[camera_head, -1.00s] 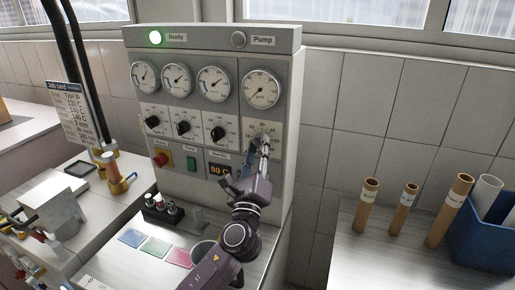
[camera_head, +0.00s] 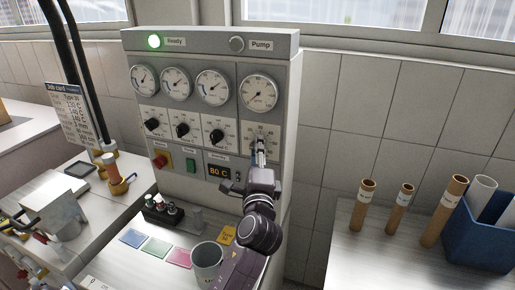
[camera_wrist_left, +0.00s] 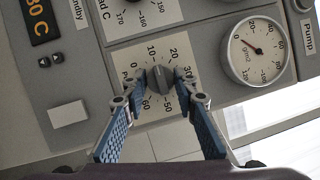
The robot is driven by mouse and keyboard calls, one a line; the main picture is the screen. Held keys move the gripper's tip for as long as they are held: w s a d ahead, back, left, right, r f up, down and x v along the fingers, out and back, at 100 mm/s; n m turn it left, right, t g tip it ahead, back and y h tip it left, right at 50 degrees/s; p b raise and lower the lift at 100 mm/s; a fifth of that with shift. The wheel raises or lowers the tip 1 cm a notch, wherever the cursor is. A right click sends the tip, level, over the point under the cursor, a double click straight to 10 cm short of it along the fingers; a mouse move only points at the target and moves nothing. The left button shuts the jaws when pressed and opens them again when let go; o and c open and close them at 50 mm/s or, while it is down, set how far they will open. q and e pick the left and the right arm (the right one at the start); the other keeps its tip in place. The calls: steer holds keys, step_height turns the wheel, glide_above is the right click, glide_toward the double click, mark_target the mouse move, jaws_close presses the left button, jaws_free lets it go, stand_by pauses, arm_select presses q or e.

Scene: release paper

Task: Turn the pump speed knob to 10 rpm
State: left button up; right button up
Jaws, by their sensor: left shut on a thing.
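The pump speed knob (camera_wrist_left: 160,78) is a small grey knob on a pale scale plate marked 10 to 60, at the panel's right side. In the head view, the scale plate (camera_head: 262,131) shows below the rightmost gauge, with the knob mostly covered by my gripper. My left gripper (camera_head: 260,155) reaches up to it from below. In the left wrist view, the fingertips of my left gripper (camera_wrist_left: 160,87) are closed around the knob's two sides. I cannot tell for certain which mark the knob points to. My right gripper is out of view.
The pump gauge (camera_head: 259,93) sits above the knob, and a dark Pump lamp (camera_head: 236,44) is at the top. Three black knobs, such as the nearest one (camera_head: 216,136), line the left. A grey cup (camera_head: 207,262) stands below by my arm.

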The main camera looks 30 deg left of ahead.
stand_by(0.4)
arm_select(q)
steer(key=o, duration=1.2)
steer(key=shift+a, duration=0.1)
steer(key=shift+c, duration=0.2)
steer(key=shift+s, duration=0.1)
steer(key=v, duration=1.2)
